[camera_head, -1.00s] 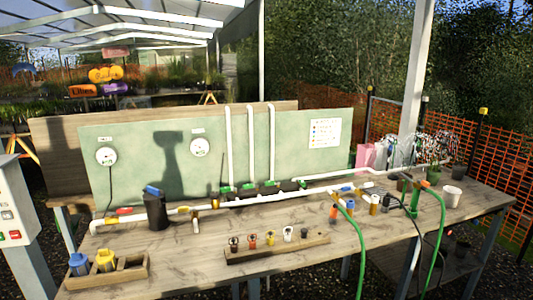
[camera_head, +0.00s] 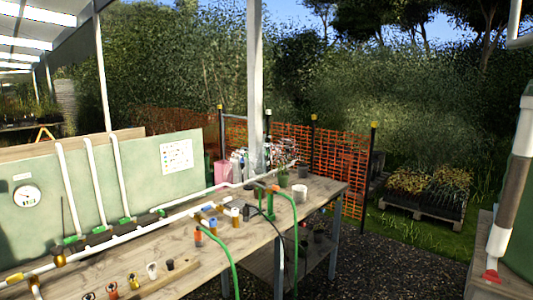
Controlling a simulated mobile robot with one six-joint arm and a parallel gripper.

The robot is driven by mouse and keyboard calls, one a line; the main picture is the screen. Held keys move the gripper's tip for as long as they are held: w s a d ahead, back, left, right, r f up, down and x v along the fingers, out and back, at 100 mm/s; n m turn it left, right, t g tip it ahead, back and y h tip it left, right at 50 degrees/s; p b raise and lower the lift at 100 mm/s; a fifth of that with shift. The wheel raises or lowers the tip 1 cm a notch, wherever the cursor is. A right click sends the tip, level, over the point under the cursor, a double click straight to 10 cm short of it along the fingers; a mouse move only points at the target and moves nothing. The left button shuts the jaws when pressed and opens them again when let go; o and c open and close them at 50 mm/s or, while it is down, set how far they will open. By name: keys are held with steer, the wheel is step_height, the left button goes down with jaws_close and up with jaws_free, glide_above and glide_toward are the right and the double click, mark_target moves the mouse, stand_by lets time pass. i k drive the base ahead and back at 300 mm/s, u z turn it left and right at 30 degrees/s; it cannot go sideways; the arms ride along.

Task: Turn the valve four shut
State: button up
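White pipes run along the wooden bench (camera_head: 150,262). Green-handled valves sit at the feet of the upright pipes, among them one at the left (camera_head: 72,240), one in the middle (camera_head: 98,230) and one at the right (camera_head: 127,220). A yellow-handled fitting (camera_head: 14,278) and a brass fitting (camera_head: 58,257) are on the front pipe at the left. Blue and yellow fittings (camera_head: 210,207) lie further right. No valve number is readable, so I cannot tell which is valve four or how its handle stands. My gripper is not in view.
A green hose (camera_head: 228,262) hangs over the bench's front edge. A chart (camera_head: 176,157) and a gauge (camera_head: 27,196) are on the green board. At the right, a white pipe (camera_head: 525,122) stands by another surface with a red part (camera_head: 491,277). Gravel (camera_head: 400,255) lies open between.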

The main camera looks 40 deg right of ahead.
mark_target(159, 211)
steer(key=u, duration=0.05)
steer(key=k, duration=0.65)
steer(key=z, duration=0.3)
steer(key=i, duration=1.55)
steer(key=u, duration=0.65)
